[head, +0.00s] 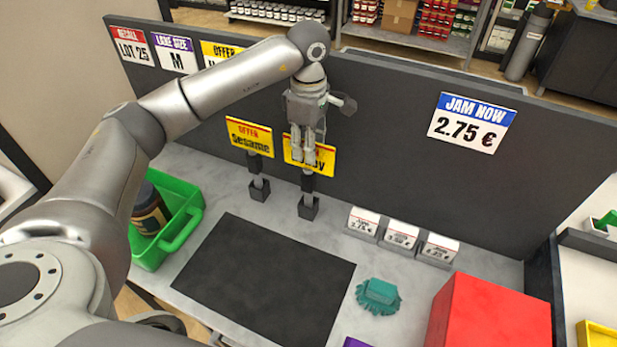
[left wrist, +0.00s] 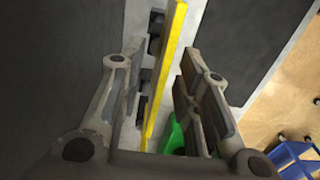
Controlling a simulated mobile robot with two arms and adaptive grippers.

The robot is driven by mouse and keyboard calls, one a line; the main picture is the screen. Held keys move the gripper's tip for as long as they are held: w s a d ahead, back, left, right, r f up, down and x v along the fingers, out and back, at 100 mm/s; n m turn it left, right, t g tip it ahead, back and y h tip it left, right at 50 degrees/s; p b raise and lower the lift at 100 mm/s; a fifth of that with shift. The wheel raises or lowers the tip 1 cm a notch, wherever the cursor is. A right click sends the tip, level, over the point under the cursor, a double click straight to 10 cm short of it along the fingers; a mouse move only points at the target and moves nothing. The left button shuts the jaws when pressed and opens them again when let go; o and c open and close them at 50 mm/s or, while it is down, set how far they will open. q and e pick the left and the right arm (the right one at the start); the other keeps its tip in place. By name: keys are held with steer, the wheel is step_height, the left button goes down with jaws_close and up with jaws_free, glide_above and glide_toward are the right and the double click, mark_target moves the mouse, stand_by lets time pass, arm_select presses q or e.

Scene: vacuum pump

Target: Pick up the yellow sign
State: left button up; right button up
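Two yellow offer signs with red headers stand on small dark posts on the counter. The left sign (head: 248,139) reads "Sesame". The second sign (head: 325,162) is partly hidden behind my left gripper (head: 308,150), and only the end of its word shows. In the left wrist view a yellow sign (left wrist: 168,62) appears edge-on between the fingers of my left gripper (left wrist: 162,95). The fingers are spread, one on each side of the sign, with gaps visible. A third yellow offer sign (head: 218,50) is on the grey panel, partly covered by my arm. My right gripper is not in view.
A grey panel (head: 390,130) stands behind the signs. A green basket (head: 180,235) holds a dark bottle. A black mat (head: 265,280) lies in front. Small price tags (head: 402,235), a teal brush-like item (head: 379,295) and a red box (head: 490,315) are to the right.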

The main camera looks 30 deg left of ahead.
arm_select(q)
steer(key=shift+c, duration=0.4)
jaws_close()
